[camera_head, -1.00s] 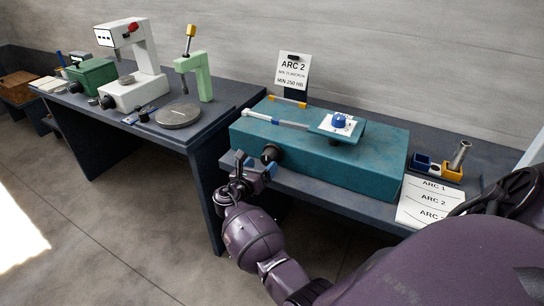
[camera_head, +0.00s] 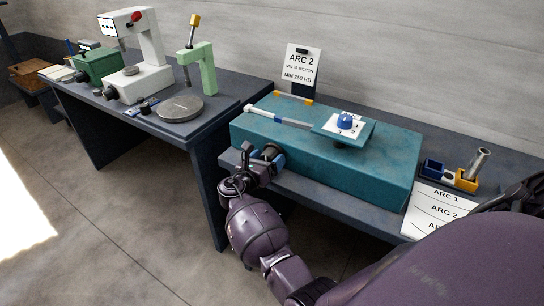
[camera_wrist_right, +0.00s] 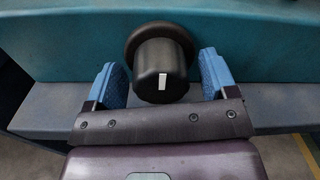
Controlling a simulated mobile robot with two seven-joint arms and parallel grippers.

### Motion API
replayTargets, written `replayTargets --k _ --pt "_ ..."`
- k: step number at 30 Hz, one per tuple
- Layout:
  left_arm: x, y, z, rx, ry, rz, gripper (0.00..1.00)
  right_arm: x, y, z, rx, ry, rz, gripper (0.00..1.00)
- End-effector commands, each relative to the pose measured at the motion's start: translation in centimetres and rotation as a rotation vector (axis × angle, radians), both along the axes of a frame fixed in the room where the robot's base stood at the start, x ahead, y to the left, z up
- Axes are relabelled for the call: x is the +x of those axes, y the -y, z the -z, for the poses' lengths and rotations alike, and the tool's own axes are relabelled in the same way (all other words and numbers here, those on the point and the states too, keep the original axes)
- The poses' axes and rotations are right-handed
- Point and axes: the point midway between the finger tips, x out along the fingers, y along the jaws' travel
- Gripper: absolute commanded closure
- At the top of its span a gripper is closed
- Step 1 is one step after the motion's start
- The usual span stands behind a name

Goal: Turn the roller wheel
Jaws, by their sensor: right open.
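The roller wheel is not plainly identifiable; a black knob (camera_wrist_right: 161,70) with a white mark sticks out of the front of the teal machine (camera_head: 370,168). In the head view the knob (camera_head: 271,151) is partly hidden by my right gripper (camera_head: 262,163). In the right wrist view my right gripper (camera_wrist_right: 160,85) is open, with one blue-padded finger on each side of the knob. Gaps show between the pads and the knob, so it is not clamped. The white mark points straight down. My left gripper is not in view.
A blue knob (camera_head: 346,121) sits on the machine's top plate. An "ARC 2" sign (camera_head: 301,65) stands behind. Labelled sheets (camera_head: 438,208) and small blue and yellow holders (camera_head: 466,181) lie at the right. Another bench (camera_head: 215,125) with instruments stands left. The floor in front is clear.

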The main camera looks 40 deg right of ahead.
Motion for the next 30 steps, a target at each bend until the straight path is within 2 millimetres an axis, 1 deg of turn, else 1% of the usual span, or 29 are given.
replayTargets --k 15,17,24,25,30 --pt "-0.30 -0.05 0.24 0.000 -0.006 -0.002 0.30 0.05 -0.24 -0.04 0.000 0.000 0.000 0.21" --pt "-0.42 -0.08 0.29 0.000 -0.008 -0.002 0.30 0.04 -0.24 -0.03 0.000 0.000 0.000 0.30" --pt "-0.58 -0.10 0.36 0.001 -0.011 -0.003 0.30 0.04 -0.23 -0.02 0.000 0.000 0.000 0.67" --pt "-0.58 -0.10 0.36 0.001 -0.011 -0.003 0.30 0.04 -0.23 -0.02 0.000 0.000 0.000 0.71" --pt "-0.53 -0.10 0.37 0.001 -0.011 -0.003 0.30 0.04 -0.22 -0.01 0.003 0.008 0.000 0.71"
